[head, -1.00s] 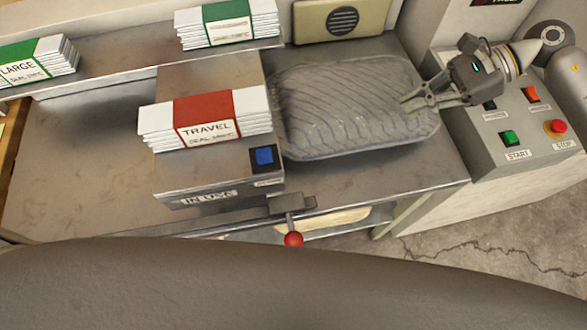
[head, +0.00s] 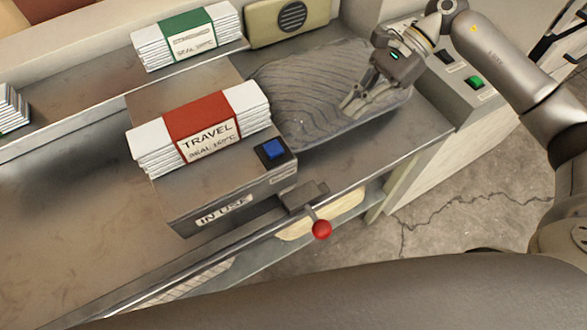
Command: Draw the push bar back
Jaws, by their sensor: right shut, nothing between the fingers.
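No part is labelled as a push bar. A lever with a red ball knob (head: 321,229) sticks out from a dark metal block (head: 303,196) at the bench's front edge. It stands just right of the metal box marked IN USE (head: 225,211). My right gripper (head: 352,108) is shut and empty, over the right part of a grey, wavy-patterned pillow-like bag (head: 300,95). I cannot tell whether its fingers touch the bag. The gripper is well behind and right of the red knob. My left gripper is not in view.
A white stack with a red TRAVEL band (head: 203,127) lies on the box beside a blue button (head: 271,149). A green-banded stack (head: 188,40) sits on the back shelf. A control box with a green button (head: 475,82) stands at right.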

